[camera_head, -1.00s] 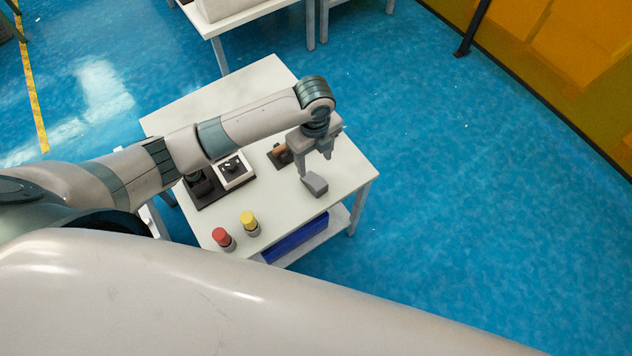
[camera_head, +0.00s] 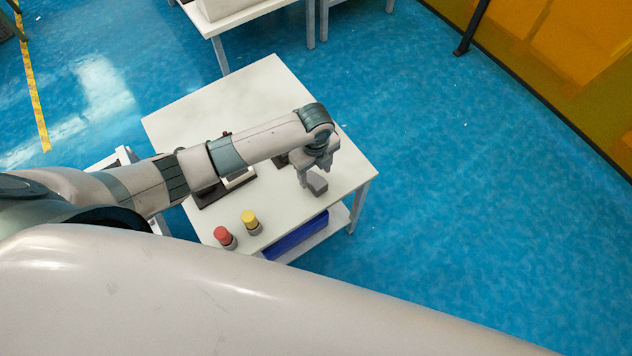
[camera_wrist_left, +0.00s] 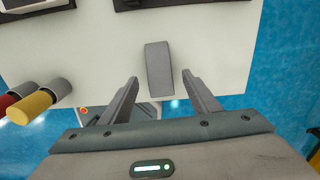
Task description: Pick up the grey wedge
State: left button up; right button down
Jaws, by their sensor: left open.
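The grey wedge (camera_head: 317,184) lies on the white table near its right front edge in the head view. In the left wrist view the wedge (camera_wrist_left: 159,68) sits ahead of the fingertips, roughly centred between them. My left gripper (camera_head: 312,180) is open and empty, just above and beside the wedge. Its two fingers also show in the left wrist view (camera_wrist_left: 160,82), one on each side of the wedge's near end. The gap in height between fingers and wedge is hard to tell. My right gripper is not in view.
A red-topped cylinder (camera_head: 224,236) and a yellow-topped cylinder (camera_head: 250,221) stand at the table's front left. Dark fixtures (camera_head: 212,194) are partly hidden under my left arm. A blue bin (camera_head: 297,237) is on the lower shelf. The table's far part (camera_head: 262,88) is clear.

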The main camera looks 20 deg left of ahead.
aim_at(316, 180)
pick_arm(q)
jog(key=f, duration=0.1)
jog(key=f+p, duration=0.1)
jog(key=f, duration=0.1)
jog(key=shift+s+d, duration=0.2)
jog(key=shift+f, duration=0.75)
jog(key=c, duration=1.3)
